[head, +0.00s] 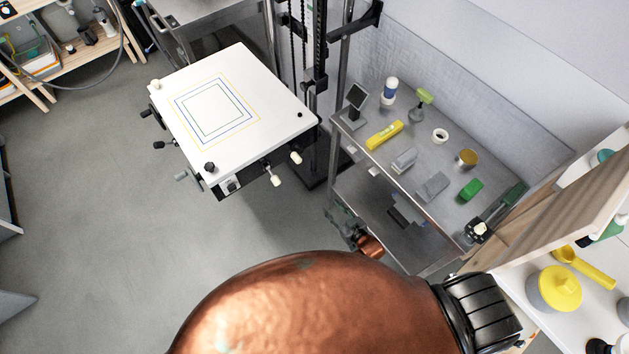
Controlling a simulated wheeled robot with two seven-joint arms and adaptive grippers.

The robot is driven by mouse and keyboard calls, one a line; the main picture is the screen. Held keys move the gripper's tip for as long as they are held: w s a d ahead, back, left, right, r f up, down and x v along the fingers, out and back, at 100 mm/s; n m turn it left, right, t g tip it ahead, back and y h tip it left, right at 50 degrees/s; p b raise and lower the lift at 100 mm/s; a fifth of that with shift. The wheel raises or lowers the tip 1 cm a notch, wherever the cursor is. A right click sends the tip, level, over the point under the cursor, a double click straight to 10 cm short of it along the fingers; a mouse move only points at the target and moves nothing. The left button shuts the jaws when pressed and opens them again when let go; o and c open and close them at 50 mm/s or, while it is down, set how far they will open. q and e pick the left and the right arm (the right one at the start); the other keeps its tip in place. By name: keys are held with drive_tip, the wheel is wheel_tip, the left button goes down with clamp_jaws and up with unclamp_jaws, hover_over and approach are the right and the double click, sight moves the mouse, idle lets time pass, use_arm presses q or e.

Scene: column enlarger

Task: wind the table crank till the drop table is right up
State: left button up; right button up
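The drop table (225,150) is a white square board with nested yellow, blue and green outlines, held beside a dark upright column (317,60). Handles with pale grips stick out under its near right edge, one here (275,180) and one closer to the column (296,158). Dark knobs and levers (160,145) stick out on its left side. I cannot tell which of these is the table crank. My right gripper (342,218) is small and partly hidden beside the shelf's left leg, apart from the handles. Its fingers are unclear. My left gripper is out of view.
A white worktop (590,300) with a yellow-lidded jar (558,290) is at lower right. My copper-coloured arm fills the bottom. Left floor is clear.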

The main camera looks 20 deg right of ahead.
sight(300, 162)
drive_tip(key=w+a+r+t+y+b, duration=0.1)
drive_tip(key=w+a+r, duration=0.15)
drive_tip(key=r, duration=0.25)
drive_tip(key=w+a+r+n+t+y, duration=0.1)
drive_tip(key=w+r+t, duration=0.15)
drive_tip(key=r, duration=0.25)
drive_tip(key=w+a+r+y+b, duration=0.1)
drive_tip(key=w+a+r, duration=0.15)
drive_tip(key=r, duration=0.25)
drive_tip(key=shift+d+b+x, duration=0.2)
drive_tip(key=shift+b+x, duration=0.45)
drive_tip(key=shift+x, duration=0.9)
drive_tip(key=shift+d+b+x, duration=0.2)
drive_tip(key=shift+b+x, duration=0.45)
drive_tip(key=shift+x, duration=0.85)
drive_tip(key=b+x, duration=0.1)
drive_tip(key=x, duration=0.1)
drive_tip(key=shift+w+a+f, duration=0.1)
drive_tip(key=shift+w+f, duration=0.1)
drive_tip(key=shift+w, duration=0.15)
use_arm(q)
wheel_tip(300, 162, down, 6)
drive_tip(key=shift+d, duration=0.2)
use_arm(e)
drive_tip(key=shift+r, duration=0.1)
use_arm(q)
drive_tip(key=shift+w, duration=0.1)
use_arm(e)
drive_tip(key=shift+w+r, duration=0.1)
drive_tip(key=shift+w, duration=0.05)
